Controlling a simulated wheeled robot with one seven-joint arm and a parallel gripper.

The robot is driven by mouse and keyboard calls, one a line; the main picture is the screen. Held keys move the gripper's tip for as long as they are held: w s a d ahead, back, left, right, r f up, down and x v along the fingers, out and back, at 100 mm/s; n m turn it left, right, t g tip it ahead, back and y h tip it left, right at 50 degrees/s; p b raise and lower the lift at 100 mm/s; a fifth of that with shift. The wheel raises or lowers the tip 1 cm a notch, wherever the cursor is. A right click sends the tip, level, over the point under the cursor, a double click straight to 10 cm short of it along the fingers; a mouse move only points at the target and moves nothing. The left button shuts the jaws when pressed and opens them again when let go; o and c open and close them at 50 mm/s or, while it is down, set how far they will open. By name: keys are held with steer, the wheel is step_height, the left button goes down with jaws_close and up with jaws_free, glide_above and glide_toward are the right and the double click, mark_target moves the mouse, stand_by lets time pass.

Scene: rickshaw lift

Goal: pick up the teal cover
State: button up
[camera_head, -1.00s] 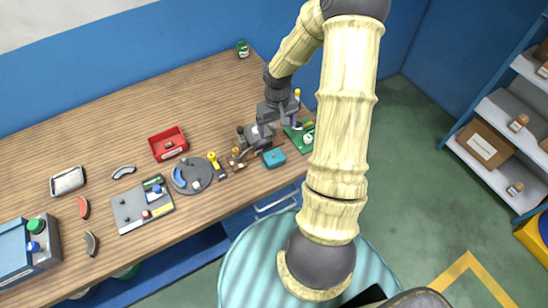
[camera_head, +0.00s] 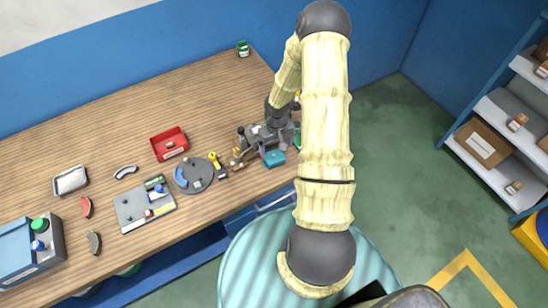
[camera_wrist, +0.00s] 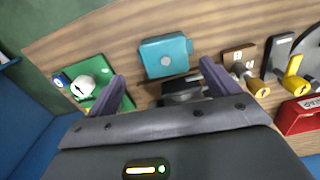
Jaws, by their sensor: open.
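The teal cover (camera_head: 274,158) is a small box-like piece lying near the front edge of the wooden table, towards its right end. In the wrist view the teal cover (camera_wrist: 165,57) lies flat, with a round mark on its top, just beyond and between my fingertips. My gripper (camera_wrist: 163,70) is open, one finger to each side of the cover's line, and nothing is held. In the head view my gripper (camera_head: 284,139) hangs just behind the cover, apart from it as far as I can tell.
A dark block (camera_wrist: 181,90) sits beside the cover, partly hidden by my gripper. A green board (camera_wrist: 100,88) with a white knob is on one side. A brown block (camera_wrist: 243,62) with brass fittings and a yellow-handled tool (camera_wrist: 292,72) are on the other. A red bin (camera_head: 169,144) stands farther left.

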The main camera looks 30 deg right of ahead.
mark_target(274, 156)
steer(key=shift+f, duration=0.1)
steer(key=f, duration=0.1)
steer(key=f+p, duration=0.1)
steer(key=f, duration=0.1)
steer(key=f+p, duration=0.1)
steer(key=shift+w+a+f, duration=0.15)
steer(key=shift+w+a, duration=0.05)
steer(key=shift+a, duration=0.2)
steer(key=shift+f, duration=0.35)
steer(key=shift+c, duration=0.5)
steer(key=c, duration=1)
